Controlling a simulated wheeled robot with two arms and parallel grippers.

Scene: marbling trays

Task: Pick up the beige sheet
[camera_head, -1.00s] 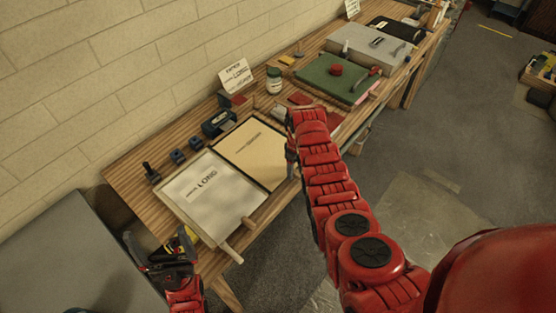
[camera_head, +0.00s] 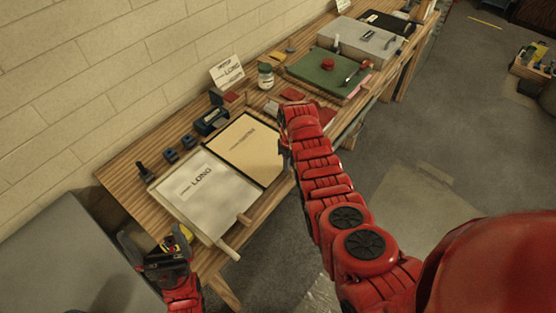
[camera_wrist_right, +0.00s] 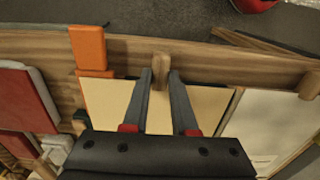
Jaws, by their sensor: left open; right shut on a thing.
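The beige sheet (camera_head: 240,148) lies flat in a dark-edged tray on the bench in the head view. It shows behind my fingers in the right wrist view (camera_wrist_right: 112,105). My right gripper (camera_wrist_right: 160,76) is at the sheet's near edge. Its fingers close around a small wooden tab (camera_wrist_right: 160,66) there; I cannot tell how the tab joins the sheet. In the head view my arm mostly hides these fingers. My left gripper (camera_head: 168,262) is open and empty, left of the white sheet's front edge.
The white sheet (camera_head: 210,205) marked LONG lies left of the beige one. Small dark blocks (camera_head: 170,155), a jar (camera_head: 265,76) and a card (camera_head: 227,72) stand behind. A green board (camera_head: 325,70) lies further along. An orange block (camera_wrist_right: 88,48) is beside my right gripper.

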